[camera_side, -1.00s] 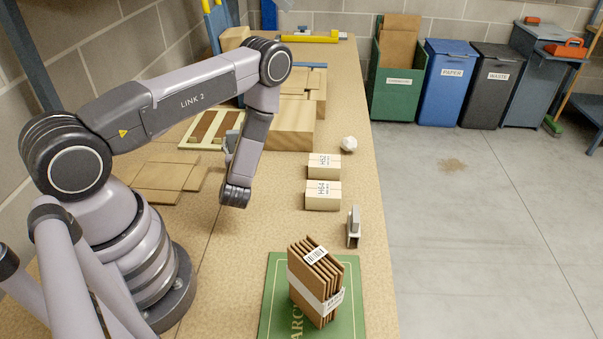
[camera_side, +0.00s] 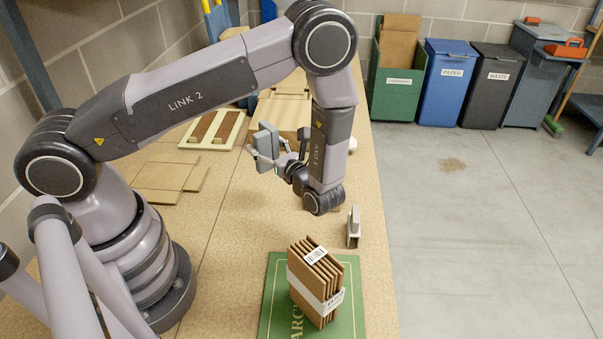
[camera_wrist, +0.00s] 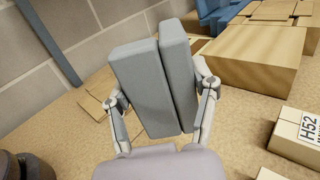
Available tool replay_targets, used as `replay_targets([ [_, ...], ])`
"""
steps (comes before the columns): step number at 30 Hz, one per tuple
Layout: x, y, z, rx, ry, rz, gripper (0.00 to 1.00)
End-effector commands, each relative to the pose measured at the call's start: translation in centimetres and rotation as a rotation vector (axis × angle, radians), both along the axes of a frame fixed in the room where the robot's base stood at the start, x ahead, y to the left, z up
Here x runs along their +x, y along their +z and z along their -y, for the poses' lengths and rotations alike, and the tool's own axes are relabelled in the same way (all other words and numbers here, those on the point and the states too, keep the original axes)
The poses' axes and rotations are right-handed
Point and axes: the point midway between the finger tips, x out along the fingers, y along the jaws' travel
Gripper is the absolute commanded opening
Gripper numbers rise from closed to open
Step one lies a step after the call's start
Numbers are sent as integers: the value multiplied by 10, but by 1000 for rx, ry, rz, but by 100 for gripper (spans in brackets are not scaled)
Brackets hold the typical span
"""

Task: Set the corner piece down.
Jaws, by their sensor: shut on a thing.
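The corner piece (camera_side: 266,143) is grey, with flat slab-like sides. It is in my gripper (camera_side: 273,155), held up in the air over the bench. In the wrist view the corner piece (camera_wrist: 142,88) shows as two tall grey slabs with a narrow dark gap between them. The fingers of my gripper (camera_wrist: 160,90) press on it from left and right.
Strapped flat cardboard (camera_side: 316,285) stands on a green mat (camera_side: 276,293) at the front. A small grey-and-beige piece (camera_side: 354,228) stands behind it near the bench's right edge. Flattened cardboard (camera_side: 165,180) lies left. A labelled box (camera_wrist: 297,137) and a larger carton (camera_wrist: 246,52) show right in the wrist view.

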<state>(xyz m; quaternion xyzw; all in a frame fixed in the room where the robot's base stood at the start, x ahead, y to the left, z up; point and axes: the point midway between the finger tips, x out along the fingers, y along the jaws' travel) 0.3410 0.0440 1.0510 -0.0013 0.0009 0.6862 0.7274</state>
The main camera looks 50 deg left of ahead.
Motion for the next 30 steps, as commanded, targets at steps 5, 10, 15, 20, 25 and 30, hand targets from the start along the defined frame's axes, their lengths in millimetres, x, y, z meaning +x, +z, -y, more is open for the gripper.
replay_targets([
  [5,-8,-13,22,2,47,-2,45],
  [10,-9,-46,23,4,55,-5,45],
  [15,-9,-67,23,3,55,-1,45],
  [20,-9,-88,22,4,54,-3,45],
  [25,-9,-105,22,3,54,-1,45],
  [30,-9,-106,22,3,54,0,45],
])
